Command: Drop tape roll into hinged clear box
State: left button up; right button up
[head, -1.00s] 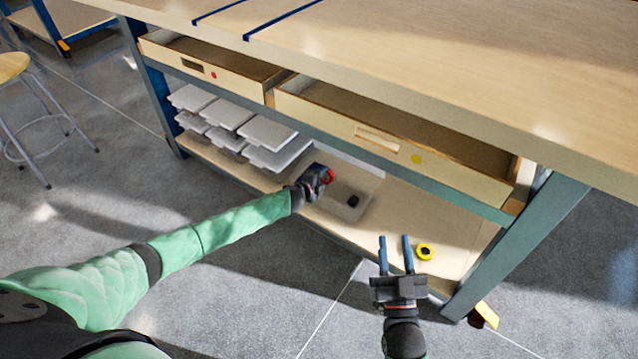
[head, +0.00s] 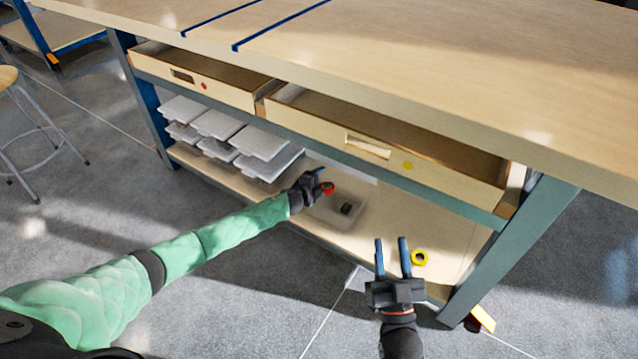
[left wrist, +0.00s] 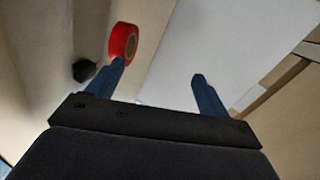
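A red tape roll (head: 327,188) is just beyond my left gripper (head: 319,173), above or at the clear box (head: 322,212) on the lower shelf. In the left wrist view the red roll (left wrist: 123,42) is at the tip of the left finger, not between the fingers. Those fingers (left wrist: 158,70) are wide apart with nothing between them. I cannot tell whether the roll rests on anything. The box holds a dark block (head: 346,209); a pale upright panel (head: 343,168) behind it may be its raised lid. My right gripper (head: 391,240) is open and empty.
A yellow tape roll (head: 419,258) lies on the shelf (head: 450,240) near my right gripper. Several lidded clear boxes (head: 222,124) are stacked at the left. Two open drawers (head: 430,180) hang above the shelf under the bench top (head: 420,70).

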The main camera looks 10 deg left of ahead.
pick_arm(q)
jog(key=shift+s, duration=0.1)
jog(key=p+v, duration=0.1)
jog(key=v, duration=0.6)
jog(key=shift+s+p, duration=0.25)
jog(key=shift+p, duration=0.05)
pick_arm(e)
notch_tip(320, 180, down, 17)
jog(key=g+h, duration=0.1)
jog(key=g, duration=0.5)
jog(key=shift+a, duration=0.45)
pick_arm(q)
jog(key=shift+a+r, duration=0.1)
jog(key=shift+a, duration=0.1)
pick_arm(e)
jog(key=shift+s+f, duration=0.1)
